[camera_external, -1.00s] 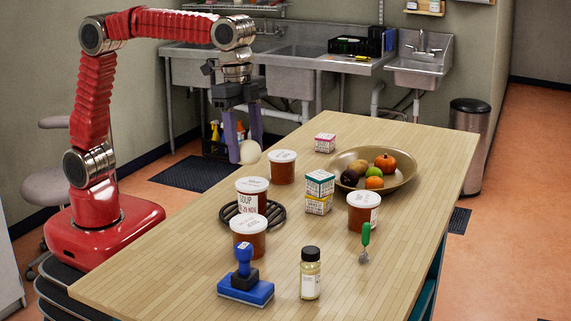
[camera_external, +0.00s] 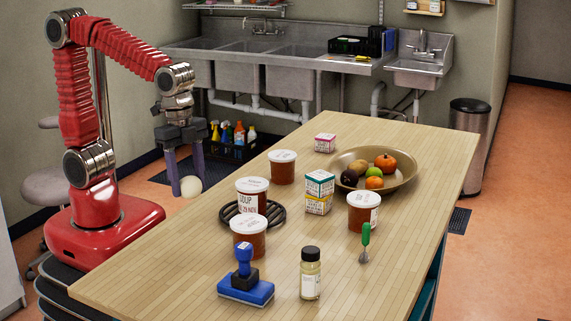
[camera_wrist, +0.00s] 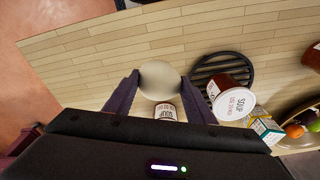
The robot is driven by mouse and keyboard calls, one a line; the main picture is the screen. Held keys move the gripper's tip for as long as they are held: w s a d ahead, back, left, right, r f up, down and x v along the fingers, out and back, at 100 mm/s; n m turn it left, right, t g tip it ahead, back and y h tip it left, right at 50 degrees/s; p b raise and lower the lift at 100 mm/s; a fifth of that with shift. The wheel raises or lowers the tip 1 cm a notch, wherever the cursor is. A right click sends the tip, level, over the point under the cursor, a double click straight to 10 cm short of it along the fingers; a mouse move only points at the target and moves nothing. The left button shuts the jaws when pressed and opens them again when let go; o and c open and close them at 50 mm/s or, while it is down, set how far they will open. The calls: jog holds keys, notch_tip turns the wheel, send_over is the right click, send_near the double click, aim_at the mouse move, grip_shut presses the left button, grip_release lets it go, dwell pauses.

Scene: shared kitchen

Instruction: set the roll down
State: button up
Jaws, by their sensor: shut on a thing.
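The roll is a pale, round thing (camera_external: 190,187) between the fingertips of my gripper (camera_external: 187,188). My gripper is shut on it. In the external view the roll hangs just past the table's left edge in the picture, left of the trivet and the soup tubs. In the wrist view the roll (camera_wrist: 160,78) sits between the two dark fingers, with the wooden tabletop (camera_wrist: 110,65) behind it. Its exact height above the table is hard to tell.
A black round trivet (camera_external: 229,211), soup tubs (camera_external: 252,186) (camera_external: 249,240), a blue stamp (camera_external: 246,290) and a bottle (camera_external: 310,277) stand on the table. Small boxes (camera_external: 319,190), a fruit bowl (camera_external: 404,177) and another soup tub (camera_external: 363,213) stand further right. The near-left tabletop (camera_external: 150,270) is bare.

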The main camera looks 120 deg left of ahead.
jog(key=shift+s+f, duration=0.2)
jog(key=shift+f, duration=0.25)
jog(key=shift+w, duration=0.25)
send_over(193, 233)
jog(key=shift+s+a+f, duration=0.1)
jog(key=shift+s+f, duration=0.05)
jog(key=shift+f, duration=1.4)
jog(key=shift+s+a+f, duration=0.1)
jog(key=shift+f, duration=1.4)
jog(key=shift+f, duration=1.9)
